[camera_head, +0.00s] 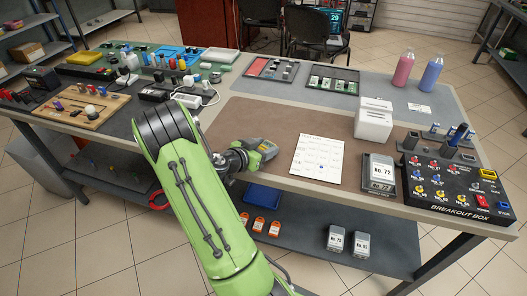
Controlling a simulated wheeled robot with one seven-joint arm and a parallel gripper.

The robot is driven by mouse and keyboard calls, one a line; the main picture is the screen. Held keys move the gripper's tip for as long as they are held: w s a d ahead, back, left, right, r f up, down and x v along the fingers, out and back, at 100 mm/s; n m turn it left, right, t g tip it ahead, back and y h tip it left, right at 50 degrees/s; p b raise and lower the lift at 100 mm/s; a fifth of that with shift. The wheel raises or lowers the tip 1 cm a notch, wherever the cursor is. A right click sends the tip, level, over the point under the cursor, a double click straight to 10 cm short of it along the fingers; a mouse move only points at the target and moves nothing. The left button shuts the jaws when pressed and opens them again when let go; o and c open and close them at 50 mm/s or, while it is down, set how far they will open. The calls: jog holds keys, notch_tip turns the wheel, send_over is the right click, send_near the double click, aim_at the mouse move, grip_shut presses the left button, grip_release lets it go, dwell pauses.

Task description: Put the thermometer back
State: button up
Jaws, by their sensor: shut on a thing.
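My gripper (264,149) is over the brown mat, left of the white printed sheet. The thing between its jaws is hidden by the hand and arm, so I cannot make out its shape. I cannot pick out a thermometer for certain anywhere in view. A dark stand (443,150) at the right, behind the breakout box, has a blue-and-dark upright stick (458,134) in it. I cannot tell what the stick is.
The brown mat (245,118) is mostly clear. The printed sheet (319,160), a "No. 72" box (379,170), a white box (374,122) and the breakout box (458,191) stand right of my gripper. Pink (404,69) and blue (431,73) bottles stand behind. Tools crowd the left.

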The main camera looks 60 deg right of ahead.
jog(key=shift+f, duration=0.15)
jog(key=o, duration=1)
jog(key=shift+o, duration=0.2)
